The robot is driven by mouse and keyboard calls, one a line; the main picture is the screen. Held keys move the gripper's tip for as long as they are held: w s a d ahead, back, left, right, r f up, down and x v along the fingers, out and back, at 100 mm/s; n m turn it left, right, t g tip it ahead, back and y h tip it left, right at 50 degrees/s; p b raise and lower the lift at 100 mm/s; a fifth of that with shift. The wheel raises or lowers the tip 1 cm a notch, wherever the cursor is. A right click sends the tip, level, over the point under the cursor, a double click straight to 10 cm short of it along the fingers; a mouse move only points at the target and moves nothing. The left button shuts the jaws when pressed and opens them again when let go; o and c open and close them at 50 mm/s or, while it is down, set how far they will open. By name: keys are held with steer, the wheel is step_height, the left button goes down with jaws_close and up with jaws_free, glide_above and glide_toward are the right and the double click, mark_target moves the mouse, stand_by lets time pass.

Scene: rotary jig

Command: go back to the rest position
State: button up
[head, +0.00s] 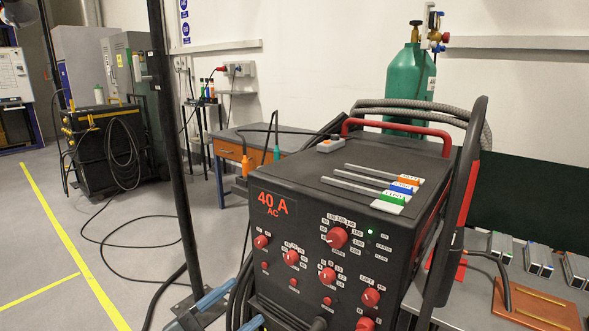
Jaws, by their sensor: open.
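My gripper is not in view in the head view, and no part of my arm can be made out for sure. The rest position is not marked by anything I can see. A black welding machine (300,245) with red knobs stands in the near middle, its display reading 40 A AC and a small green light lit. Several flat grey bars (355,188) with orange, blue and green labelled ends lie side by side on its top. A small grey box with an orange button (330,145) sits behind them.
A black upright pole (171,130) stands left of the machine, with cables around its foot. A green gas cylinder (409,80) stands behind. A grey table (480,295) at right holds a copper-coloured plate (538,304) and metal blocks. The floor at left (60,225) is mostly clear, with yellow lines.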

steer(key=d+f+n+t+y, duration=0.1)
steer(key=d+f+n+t, duration=0.2)
steer(key=d, duration=0.8)
steer(key=d+f+n+t+y, duration=0.15)
steer(key=d+n+t, duration=0.3)
steer(key=d, duration=0.75)
steer(key=s+d+n+t+y, duration=0.4)
steer(key=s+d+n+y, duration=0.2)
steer(key=y, duration=0.1)
steer(key=s+d+f+n+g+y, duration=0.1)
steer(key=s+d+n+g+y, duration=0.25)
steer(key=s, duration=0.95)
steer(key=s+d+f+n+g+y, duration=0.1)
steer(key=s+d+n+g+y, duration=0.25)
steer(key=s, duration=0.95)
steer(key=s+a+r+m+g, duration=0.1)
steer(key=s+a+r+g, duration=0.2)
steer(key=s, duration=0.6)
step_height(320, 180, up, 2)
steer(key=shift+s+a+r+g, duration=0.2)
steer(key=shift+a+g, duration=0.15)
steer(key=shift+a, duration=0.35)
steer(key=shift+f+h, duration=0.1)
steer(key=shift+h, duration=0.15)
steer(key=shift+c, duration=0.4)
